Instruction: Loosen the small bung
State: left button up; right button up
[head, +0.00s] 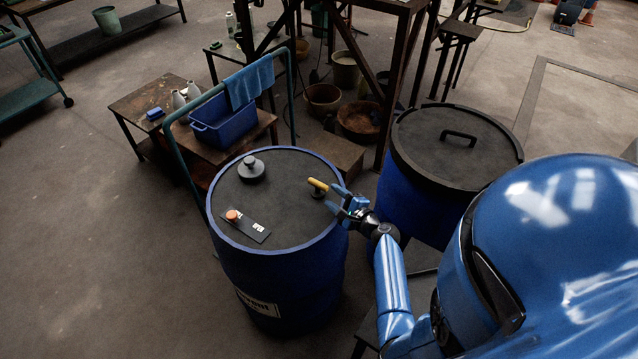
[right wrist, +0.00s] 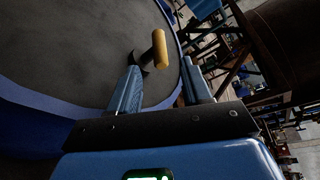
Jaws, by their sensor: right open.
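The blue drum (head: 275,262) has a dark top with several fittings. A yellow-handled fitting (head: 318,185) with a short dark stem stands near the top's right edge. A dark grey round plug (head: 251,168) sits at the back left. An orange cap (head: 232,215) is at one end of a dark labelled strip (head: 254,231). I cannot tell which fitting is the small bung. My right gripper (head: 337,200) is open and empty beside the yellow handle. In the right wrist view the yellow handle (right wrist: 159,48) shows just beyond and between the fingertips (right wrist: 161,66). My left gripper is out of view.
A second blue drum with a dark handled lid (head: 455,150) stands right of the first. A trolley behind carries a blue tub (head: 222,125) and a blue cloth (head: 249,82). Dark steel frame legs (head: 392,100) rise behind the drums. The floor at left is clear.

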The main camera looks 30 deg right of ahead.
aim_at(318, 185)
jog(key=x, duration=0.9)
jog(key=shift+b, duration=0.3)
grip_shut()
